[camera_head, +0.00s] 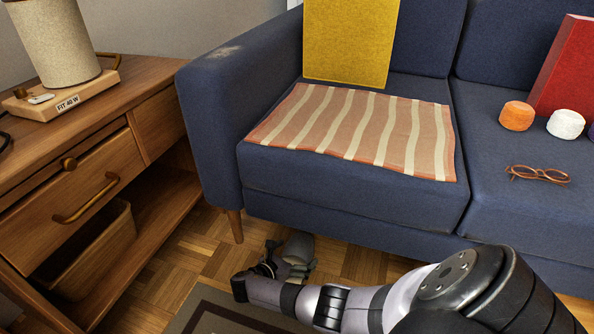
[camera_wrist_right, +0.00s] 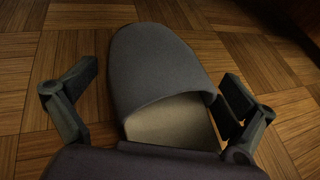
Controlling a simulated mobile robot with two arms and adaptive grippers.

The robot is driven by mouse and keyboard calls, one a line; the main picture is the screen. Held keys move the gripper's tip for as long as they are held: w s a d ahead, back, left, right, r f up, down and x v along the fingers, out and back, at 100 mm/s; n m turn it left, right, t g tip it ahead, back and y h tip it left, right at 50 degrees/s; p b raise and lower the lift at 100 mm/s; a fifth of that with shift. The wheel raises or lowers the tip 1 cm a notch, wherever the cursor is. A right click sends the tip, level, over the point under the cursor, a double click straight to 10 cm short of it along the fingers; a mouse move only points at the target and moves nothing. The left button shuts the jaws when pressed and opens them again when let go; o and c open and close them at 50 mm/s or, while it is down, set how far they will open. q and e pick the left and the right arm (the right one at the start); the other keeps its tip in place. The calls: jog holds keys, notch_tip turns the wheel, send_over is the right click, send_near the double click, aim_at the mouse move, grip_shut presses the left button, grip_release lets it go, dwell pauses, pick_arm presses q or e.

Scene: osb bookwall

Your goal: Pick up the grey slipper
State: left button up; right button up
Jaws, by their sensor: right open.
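The grey slipper (camera_wrist_right: 160,75) lies on the parquet floor in the right wrist view, its closed rounded toe pointing away and its pale insole towards my wrist. My right gripper (camera_wrist_right: 160,88) is open, with one finger on each side of the slipper. Gaps show between the fingers and the slipper; I cannot tell whether the right finger touches its edge. In the head view the slipper (camera_head: 300,246) shows partly behind my right gripper (camera_head: 284,262), on the floor in front of the blue sofa. My left gripper is not in view.
The blue sofa (camera_head: 365,213) stands just behind the slipper, with a dark gap and a wooden leg (camera_head: 235,226) below. A wooden cabinet (camera_head: 95,150) stands at left. A grey-bordered rug (camera_head: 205,312) lies in front. Bare parquet shows around the slipper.

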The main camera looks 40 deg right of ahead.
jog(key=c, duration=1)
jog(key=shift+r, duration=0.15)
jog(key=shift+c, duration=0.2)
